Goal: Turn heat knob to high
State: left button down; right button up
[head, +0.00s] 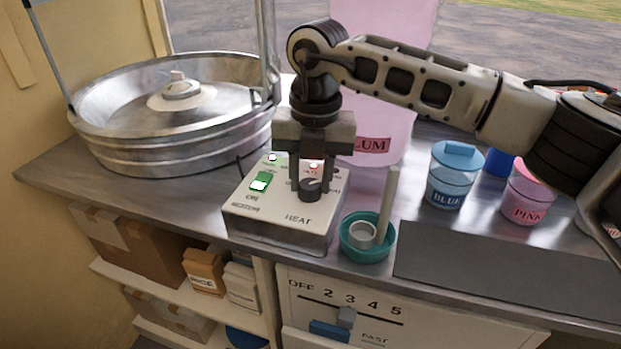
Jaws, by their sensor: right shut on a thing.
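The heat knob (311,190) is a small dark round knob on the sloping top of a white control box (276,232) marked HEAT. My right gripper (311,188) comes down from above and is shut on the knob, with a finger on each side. Its fingers cover part of the dial markings, so I cannot read the knob's setting. On the same box a green switch (261,181) marked ON is lit, and a white-green light (272,157) and a red light (314,165) glow. My left gripper is not in view.
A large metal bowl machine (165,150) stands at the left. A teal bowl (366,253) with a small cup and upright stick stands close right of the box. Blue (453,175) and pink (527,195) jars stand further right. A dark mat (500,272) lies at the front right.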

aim_at(316, 184)
jog(key=shift+m, duration=0.6)
jog(key=shift+r+m+b, duration=0.1)
jog(key=shift+m+b, duration=0.2)
jog(key=shift+m, duration=0.2)
jog(key=o, duration=1)
jog(key=r, duration=1.6)
jog(key=shift+s+d+p, duration=0.1)
jog(key=shift+d+p, duration=0.25)
jog(key=shift+d, duration=0.05)
jog(key=shift+f, duration=0.1)
